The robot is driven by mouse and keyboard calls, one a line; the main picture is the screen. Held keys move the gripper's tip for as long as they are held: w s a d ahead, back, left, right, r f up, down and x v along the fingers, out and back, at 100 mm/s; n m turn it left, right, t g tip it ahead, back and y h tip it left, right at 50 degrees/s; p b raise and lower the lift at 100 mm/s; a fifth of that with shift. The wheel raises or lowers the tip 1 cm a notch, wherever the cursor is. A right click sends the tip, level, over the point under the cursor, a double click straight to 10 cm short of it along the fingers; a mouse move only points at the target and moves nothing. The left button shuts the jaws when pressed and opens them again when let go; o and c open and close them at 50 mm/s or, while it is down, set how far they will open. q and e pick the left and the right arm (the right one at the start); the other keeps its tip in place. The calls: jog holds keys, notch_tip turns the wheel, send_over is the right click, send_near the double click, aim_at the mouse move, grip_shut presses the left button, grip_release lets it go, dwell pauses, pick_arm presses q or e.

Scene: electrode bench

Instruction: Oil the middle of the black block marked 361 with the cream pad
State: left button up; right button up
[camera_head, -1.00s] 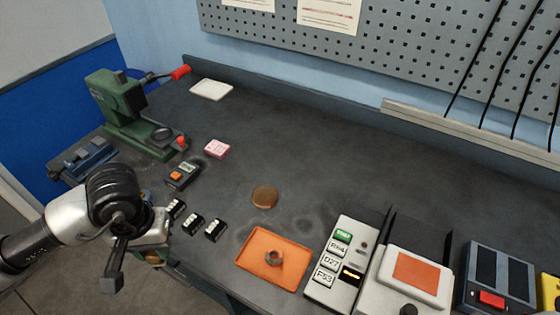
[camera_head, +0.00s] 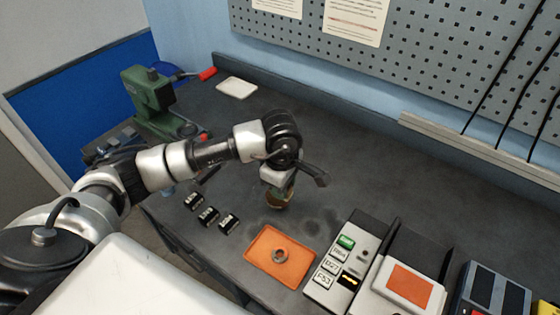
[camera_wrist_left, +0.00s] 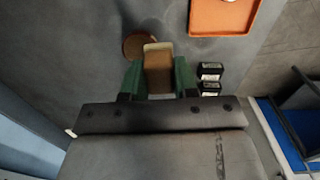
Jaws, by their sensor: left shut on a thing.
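My left gripper (camera_head: 278,192) is shut on a cream-tan block, the cream pad (camera_wrist_left: 158,70), which sits between its green fingers in the left wrist view. In the head view the gripper is over the round brown disc (camera_head: 279,207), hiding part of it. The disc (camera_wrist_left: 138,45) also shows beside the pad in the wrist view; I cannot tell if they touch. Three small black blocks with white labels, a left one (camera_head: 193,200), a middle one (camera_head: 208,216) and a right one (camera_head: 228,222), stand in a row. Their markings are too small to read. My right gripper is not in view.
A green press (camera_head: 152,105) and a white tray (camera_head: 237,87) are at the back left. The bench's back middle is clear.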

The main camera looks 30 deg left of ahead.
pick_arm(q)
jog(key=w+a+f+n, duration=0.1)
jog(key=f+n, duration=0.1)
jog(key=n, duration=0.3)
jog(key=w+a+f+n, duration=0.1)
jog(key=w+f+n, duration=0.1)
jog(key=n, duration=0.4)
jog(key=w+a+f+n, duration=0.1)
jog(key=a+f+n, duration=0.1)
jog(key=n, duration=0.3)
jog(key=shift+w+f+n, duration=0.3)
jog(key=shift+w+f, duration=0.1)
jog(key=shift+f, duration=0.45)
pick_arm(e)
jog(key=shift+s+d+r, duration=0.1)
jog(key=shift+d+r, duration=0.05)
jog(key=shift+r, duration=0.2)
pick_arm(q)
jog(key=shift+f+b, duration=0.55)
jog(key=shift+b, duration=0.05)
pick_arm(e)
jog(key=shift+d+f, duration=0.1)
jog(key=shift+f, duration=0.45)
pick_arm(q)
jog(key=shift+d+r, duration=0.1)
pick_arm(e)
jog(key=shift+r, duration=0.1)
